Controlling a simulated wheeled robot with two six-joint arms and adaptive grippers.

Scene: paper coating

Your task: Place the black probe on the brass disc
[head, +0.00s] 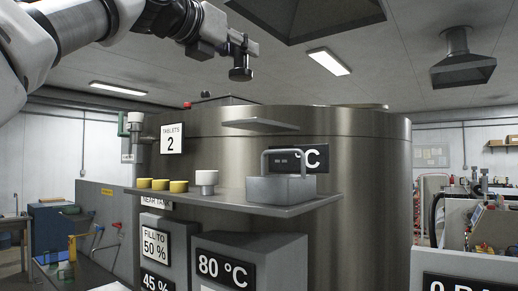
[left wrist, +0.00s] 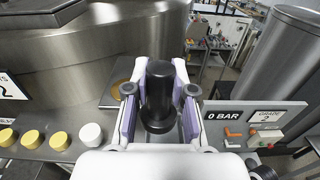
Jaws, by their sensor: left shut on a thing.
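My left gripper (head: 243,48) is high in the head view, above the tank, and shut on the black probe (head: 240,74). In the left wrist view the black probe (left wrist: 159,88) stands between the two pale purple fingers of my left gripper (left wrist: 160,97), its wider round foot below them. A brass disc (left wrist: 121,93) shows partly behind the left finger, on a grey plate (left wrist: 106,98). The probe appears to be right of the disc there. In the head view a small plate (head: 260,125) juts from the tank; its top and the disc are hidden. My right gripper is not in view.
A large steel tank (head: 360,160) fills the middle. A shelf (head: 232,200) in front holds yellow caps (head: 161,184), a white cap (head: 206,178) and a grey box with a handle (head: 280,188). A panel reading 0 BAR (left wrist: 225,116) is at right in the wrist view.

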